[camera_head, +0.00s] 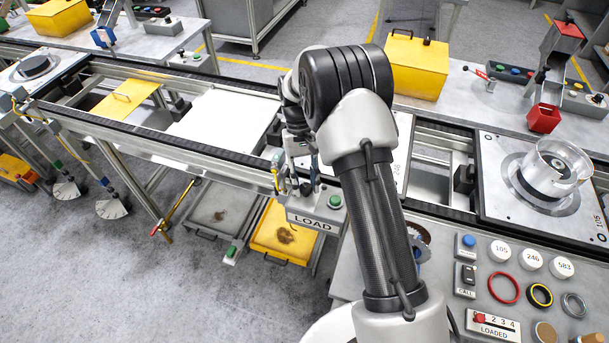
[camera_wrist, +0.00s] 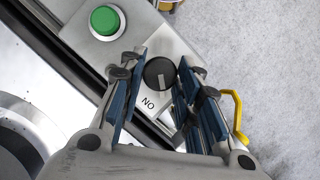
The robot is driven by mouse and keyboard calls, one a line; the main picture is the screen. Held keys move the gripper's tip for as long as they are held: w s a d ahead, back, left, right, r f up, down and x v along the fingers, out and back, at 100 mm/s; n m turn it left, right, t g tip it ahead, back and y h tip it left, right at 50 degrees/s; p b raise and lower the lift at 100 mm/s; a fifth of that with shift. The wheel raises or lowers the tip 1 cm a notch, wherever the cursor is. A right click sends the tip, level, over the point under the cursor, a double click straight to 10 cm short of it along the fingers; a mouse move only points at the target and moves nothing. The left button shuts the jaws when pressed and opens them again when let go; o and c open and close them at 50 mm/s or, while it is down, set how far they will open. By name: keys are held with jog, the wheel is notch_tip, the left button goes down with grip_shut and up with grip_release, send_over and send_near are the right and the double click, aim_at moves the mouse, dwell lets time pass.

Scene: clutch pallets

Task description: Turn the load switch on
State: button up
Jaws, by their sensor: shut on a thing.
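The load switch is a round black knob (camera_wrist: 159,74) on a grey control box (camera_head: 318,208) with a LOAD label, at the conveyor's front edge. My gripper (camera_wrist: 162,68) reaches down over the box, its blue-padded fingers one on each side of the knob and shut on it. A pale line shows on the knob's lower half, towards printed letters that read "NO" in this view. A green button (camera_wrist: 106,20) sits beside the knob; it also shows in the head view (camera_head: 335,201). In the head view my gripper (camera_head: 303,188) hides the knob.
Below the box stand a yellow tray (camera_head: 262,246) and a grey tray (camera_head: 207,222). The conveyor (camera_head: 130,146) runs behind. At the right a bench holds a CALL switch (camera_head: 467,278), several numbered discs and rings. A metal clutch drum (camera_head: 555,170) stands on a pallet.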

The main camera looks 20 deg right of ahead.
jog(key=m+p, duration=0.1)
jog(key=m, duration=0.1)
jog(key=m+y+p, duration=0.1)
jog(key=m, duration=0.1)
jog(key=shift+d+m+t+y, duration=0.15)
jog(key=shift+m+t+y, duration=0.15)
dwell(0.4)
jog(key=o, duration=1.1)
jog(key=shift+c, duration=0.2)
jog(key=v, duration=1.2)
jog(key=shift+d, duration=0.15)
